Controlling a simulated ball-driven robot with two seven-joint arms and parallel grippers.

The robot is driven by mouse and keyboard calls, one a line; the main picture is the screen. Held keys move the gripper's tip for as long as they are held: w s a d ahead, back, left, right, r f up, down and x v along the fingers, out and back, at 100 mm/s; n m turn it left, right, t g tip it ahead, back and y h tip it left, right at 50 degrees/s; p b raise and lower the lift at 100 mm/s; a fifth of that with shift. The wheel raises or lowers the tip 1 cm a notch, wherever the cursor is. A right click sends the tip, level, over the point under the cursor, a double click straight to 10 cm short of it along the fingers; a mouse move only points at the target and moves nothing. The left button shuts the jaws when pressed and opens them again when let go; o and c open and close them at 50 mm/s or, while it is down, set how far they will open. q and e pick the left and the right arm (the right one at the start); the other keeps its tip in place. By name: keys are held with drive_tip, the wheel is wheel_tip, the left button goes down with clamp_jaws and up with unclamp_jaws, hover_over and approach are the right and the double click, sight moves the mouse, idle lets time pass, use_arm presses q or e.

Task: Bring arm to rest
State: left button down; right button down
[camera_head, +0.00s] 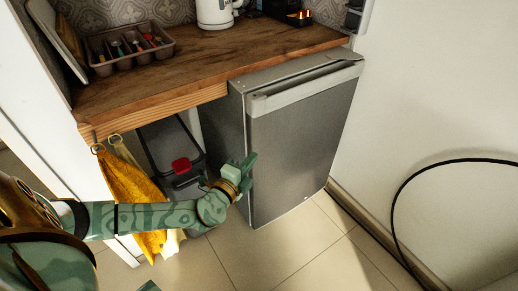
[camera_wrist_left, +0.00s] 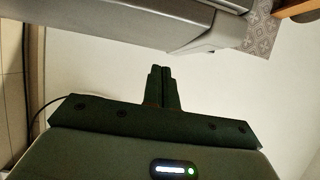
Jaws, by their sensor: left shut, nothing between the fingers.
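My left arm reaches in from the left in the head view. My left gripper (camera_head: 250,163) is in front of the left edge of the small grey fridge (camera_head: 300,140). Whether it touches the fridge I cannot tell. In the left wrist view the two fingers (camera_wrist_left: 161,75) are together with nothing between them, and the fridge (camera_wrist_left: 110,20) fills the top left. The fridge door looks closed. My right gripper does not show.
A wooden counter (camera_head: 200,65) carries a cutlery tray (camera_head: 103,62) and a white kettle (camera_head: 214,12). Yellow towels (camera_head: 130,185) hang below it, beside a bin with a red part (camera_head: 181,165). A black cable (camera_head: 395,205) curves at right. Tiled floor (camera_head: 300,260) lies clear in front.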

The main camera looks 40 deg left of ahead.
use_arm(q)
drive_tip(key=shift+s+f, duration=0.1)
drive_tip(key=shift+s, duration=0.55)
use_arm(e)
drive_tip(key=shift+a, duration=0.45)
